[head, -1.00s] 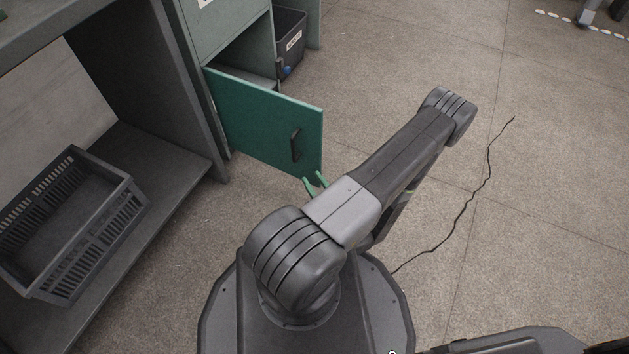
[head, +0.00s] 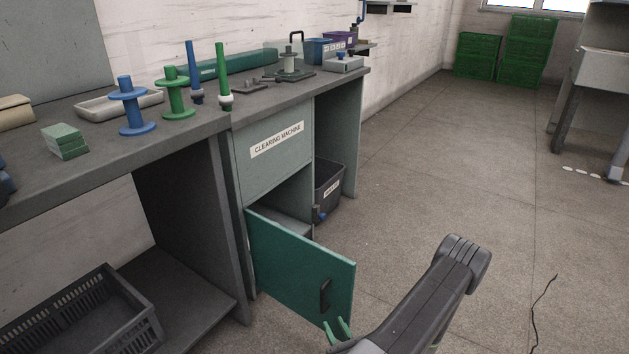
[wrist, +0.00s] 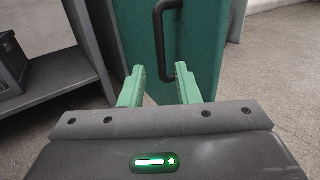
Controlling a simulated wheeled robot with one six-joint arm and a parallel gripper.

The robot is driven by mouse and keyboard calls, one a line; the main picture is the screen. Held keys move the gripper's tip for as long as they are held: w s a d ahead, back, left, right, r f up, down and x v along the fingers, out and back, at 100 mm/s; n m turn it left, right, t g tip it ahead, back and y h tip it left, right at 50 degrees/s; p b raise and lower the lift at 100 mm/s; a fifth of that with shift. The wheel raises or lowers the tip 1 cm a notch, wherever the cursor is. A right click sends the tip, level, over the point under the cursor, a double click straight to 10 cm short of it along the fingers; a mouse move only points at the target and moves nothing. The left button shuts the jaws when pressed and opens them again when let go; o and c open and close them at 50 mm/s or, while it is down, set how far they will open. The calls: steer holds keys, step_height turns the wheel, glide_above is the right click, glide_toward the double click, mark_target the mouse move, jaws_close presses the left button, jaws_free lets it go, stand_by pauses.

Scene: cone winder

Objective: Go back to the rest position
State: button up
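My gripper (head: 338,330) has green fingers and is at the bottom of the head view, close to the lower edge of the green cabinet door. In the wrist view my gripper (wrist: 160,88) has its two fingers apart with nothing held between them. The green door (head: 300,265) of the clearing machine stands open. Its black handle (head: 325,295) shows beyond the fingers, and the handle (wrist: 165,40) rises ahead of the gap in the wrist view. I cannot tell the exact distance from fingers to door.
The clearing machine (head: 275,165) stands by a bench carrying a blue spool (head: 127,105) and a green spool (head: 175,92). A dark bin (head: 328,190) stands behind the open door. A grey basket (head: 85,315) lies on the lower shelf.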

mark_target(323, 303)
steer(key=b+x, duration=0.2)
steer(key=x, duration=0.8)
steer(key=shift+r, duration=0.1)
